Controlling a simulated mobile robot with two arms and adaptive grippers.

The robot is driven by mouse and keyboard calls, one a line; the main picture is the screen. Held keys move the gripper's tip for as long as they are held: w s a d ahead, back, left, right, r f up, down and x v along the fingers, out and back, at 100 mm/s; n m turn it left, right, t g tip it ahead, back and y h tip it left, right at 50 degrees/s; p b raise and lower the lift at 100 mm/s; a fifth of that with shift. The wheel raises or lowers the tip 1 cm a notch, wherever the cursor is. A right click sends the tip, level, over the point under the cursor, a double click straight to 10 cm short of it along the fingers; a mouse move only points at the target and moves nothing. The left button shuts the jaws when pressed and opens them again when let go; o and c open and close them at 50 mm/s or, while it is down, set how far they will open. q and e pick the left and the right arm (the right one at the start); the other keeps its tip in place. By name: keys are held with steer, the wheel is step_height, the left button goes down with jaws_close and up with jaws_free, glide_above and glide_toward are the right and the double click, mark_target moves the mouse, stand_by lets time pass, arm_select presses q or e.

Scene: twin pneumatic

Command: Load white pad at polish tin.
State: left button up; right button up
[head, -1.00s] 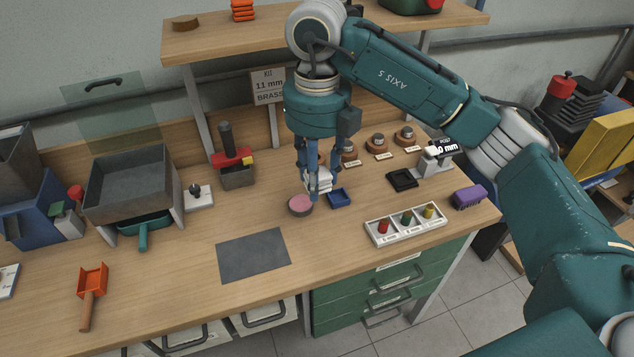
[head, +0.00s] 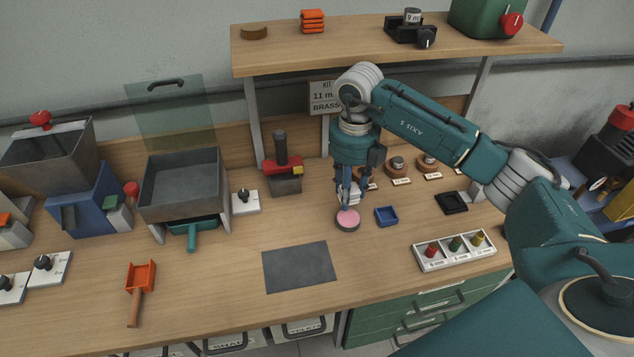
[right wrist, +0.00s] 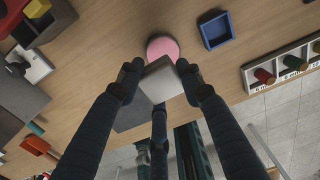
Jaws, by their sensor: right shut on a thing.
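The polish tin (head: 348,222) is a low round tin with a pink top, standing on the bench; its pink top also shows in the right wrist view (right wrist: 162,47). My right gripper (head: 350,195) points down just above the tin's back edge. It is shut on the white pad (right wrist: 162,82), a pale block between the fingertips in the right wrist view. There the pad overlaps the near edge of the pink top; I cannot tell if they touch. In the head view the fingers partly hide the pad. My left gripper is not in view.
A small blue tray (head: 386,217) is right of the tin. A rack of coloured pegs (head: 455,250) stands at the front right. A grey mat (head: 299,267) lies front left of the tin. A red-handled press (head: 284,170) stands behind left. A shelf (head: 390,48) is above.

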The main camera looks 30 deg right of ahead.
mark_target(348, 218)
steer(key=shift+d+f, duration=0.25)
steer(key=shift+s+f+b, duration=0.2)
steer(key=shift+f+b, duration=0.45)
steer(key=shift+f, duration=0.1)
step_height(348, 218, down, 3)
steer(key=shift+w+r+b, duration=0.1)
steer(key=shift+b, duration=0.85)
steer(key=shift+f+b, duration=0.45)
steer(key=shift+f, duration=0.3)
steer(key=shift+f+b, duration=0.4)
steer(key=shift+f, duration=0.2)
steer(key=shift+r, duration=0.15)
steer(key=shift+r+p, duration=2.4)
steer(key=shift+r, duration=1.05)
